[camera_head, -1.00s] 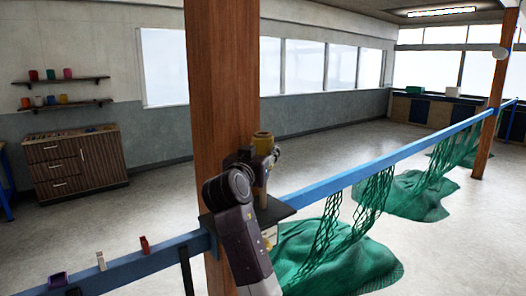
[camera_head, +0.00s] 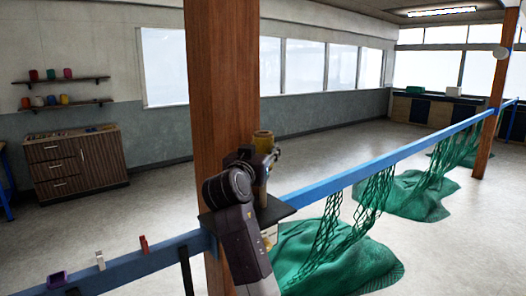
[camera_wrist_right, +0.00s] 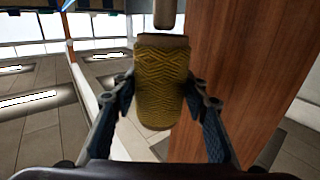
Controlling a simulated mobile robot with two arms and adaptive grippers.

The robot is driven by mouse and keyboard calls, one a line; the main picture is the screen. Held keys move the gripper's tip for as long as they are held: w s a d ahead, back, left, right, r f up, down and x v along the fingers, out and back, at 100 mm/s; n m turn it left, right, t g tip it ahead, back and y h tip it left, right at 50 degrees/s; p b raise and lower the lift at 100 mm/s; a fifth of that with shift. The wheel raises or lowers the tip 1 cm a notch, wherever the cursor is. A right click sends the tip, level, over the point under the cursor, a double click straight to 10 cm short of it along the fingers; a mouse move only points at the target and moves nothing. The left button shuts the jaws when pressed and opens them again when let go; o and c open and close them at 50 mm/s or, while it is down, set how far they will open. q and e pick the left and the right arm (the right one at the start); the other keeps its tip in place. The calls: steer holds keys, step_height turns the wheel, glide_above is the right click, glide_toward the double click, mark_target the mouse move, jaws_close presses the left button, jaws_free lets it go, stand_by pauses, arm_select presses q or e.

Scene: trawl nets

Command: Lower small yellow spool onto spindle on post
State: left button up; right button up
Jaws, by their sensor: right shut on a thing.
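The small yellow spool (camera_wrist_right: 160,85) is upright between the two fingers of my right gripper (camera_wrist_right: 165,105), which is shut on it. In the head view the spool (camera_head: 263,142) shows above my right gripper (camera_head: 262,158), next to the wooden post (camera_head: 222,90). A dark shelf (camera_head: 280,212) juts from the post below, and a tan upright piece stands partly hidden behind my gripper. In the wrist view, which looks upside down, a grey-brown rod (camera_wrist_right: 168,12), probably the spindle, is by the spool's end. I cannot tell whether they touch. My left gripper is not in view.
The post (camera_wrist_right: 240,75) stands close beside the spool in the wrist view. A blue rail (camera_head: 385,160) runs past the post, with green nets (camera_head: 335,255) hanging from it. Small items, including a red one (camera_head: 144,244), sit on the rail's left part. A cabinet (camera_head: 75,165) stands far back.

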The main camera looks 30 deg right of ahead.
steer(key=shift+a, duration=0.1)
stand_by(0.4)
steer(key=shift+f+b, duration=4.05)
steer(key=shift+f, duration=0.85)
steer(key=o, duration=1.3)
steer(key=shift+s, duration=0.1)
steer(key=v, duration=1.2)
